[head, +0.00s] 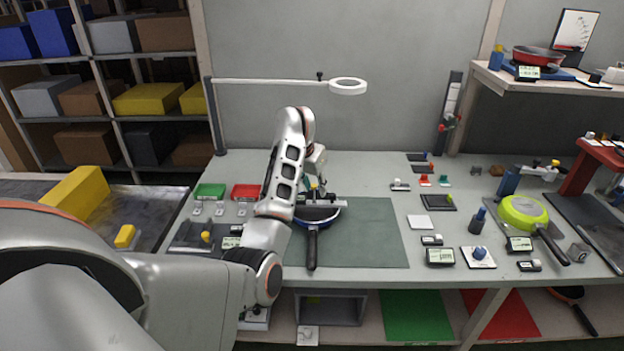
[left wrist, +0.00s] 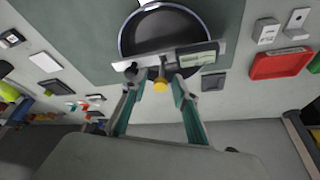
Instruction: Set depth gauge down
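In the head view the gauge (head: 318,201) spans the blue-rimmed pan (head: 325,220), whose black handle points to the front. My left gripper (left wrist: 158,80) is over the gauge, its fingers apart on either side of the yellow knob, with gaps to it. In the head view this gripper (head: 319,187) is partly hidden by my wrist. My right gripper is not seen.
The pan is on a green-grey mat (head: 375,235). Red (head: 246,192) and green (head: 210,191) trays are left of it. A white square (head: 421,222), small displays and a lime pan (head: 522,214) are to the right. A ring lamp (head: 348,86) hangs above the bench.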

